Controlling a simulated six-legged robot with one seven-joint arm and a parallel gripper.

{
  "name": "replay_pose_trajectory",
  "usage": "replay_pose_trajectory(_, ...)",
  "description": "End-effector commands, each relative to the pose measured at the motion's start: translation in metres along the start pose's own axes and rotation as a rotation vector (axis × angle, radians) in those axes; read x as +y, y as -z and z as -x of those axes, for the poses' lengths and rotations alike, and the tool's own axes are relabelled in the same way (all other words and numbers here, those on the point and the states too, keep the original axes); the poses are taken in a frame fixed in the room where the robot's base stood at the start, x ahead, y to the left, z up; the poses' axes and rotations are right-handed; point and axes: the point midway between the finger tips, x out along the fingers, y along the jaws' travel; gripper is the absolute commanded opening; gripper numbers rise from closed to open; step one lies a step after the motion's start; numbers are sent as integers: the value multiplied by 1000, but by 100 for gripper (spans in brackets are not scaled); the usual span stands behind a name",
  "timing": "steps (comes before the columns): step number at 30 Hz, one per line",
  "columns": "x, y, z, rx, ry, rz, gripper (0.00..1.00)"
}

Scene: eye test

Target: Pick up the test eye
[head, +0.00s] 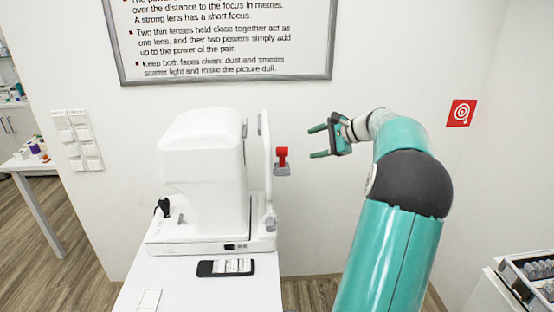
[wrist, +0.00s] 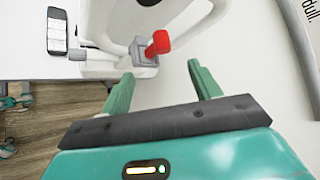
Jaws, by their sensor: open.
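The test eye appears to be the small red piece (head: 283,156) on a grey block (head: 282,170) at the right side of the white eye instrument (head: 205,175). In the wrist view the red piece (wrist: 157,42) stands out from the grey block (wrist: 144,56), ahead of my fingers. My gripper (head: 319,142) is open and empty, to the right of the red piece, with a clear gap between them. Its two green fingers (wrist: 160,74) also show in the wrist view, spread apart and not touching the red piece.
The instrument's white upright frame (head: 265,155) stands close beside the red piece. A phone-like dark device (head: 226,267) lies on the white table (head: 190,295). A framed text board (head: 226,78) hangs behind. A tray of small items (head: 535,280) is at the lower right.

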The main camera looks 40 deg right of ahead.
Motion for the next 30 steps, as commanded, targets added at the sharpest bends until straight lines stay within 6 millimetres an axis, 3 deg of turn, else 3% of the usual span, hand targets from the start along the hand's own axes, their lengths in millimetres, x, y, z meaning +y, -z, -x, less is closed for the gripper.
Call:
replay_pose_trajectory(5,1,3,-20,-8,-2,-4,62)
replay_pose_trajectory(13,3,4,-68,-8,-3,-3,62)
replay_pose_trajectory(22,2,2,-93,-6,-2,-3,62)
replay_pose_trajectory(30,2,-4,-134,-6,-3,-1,62)
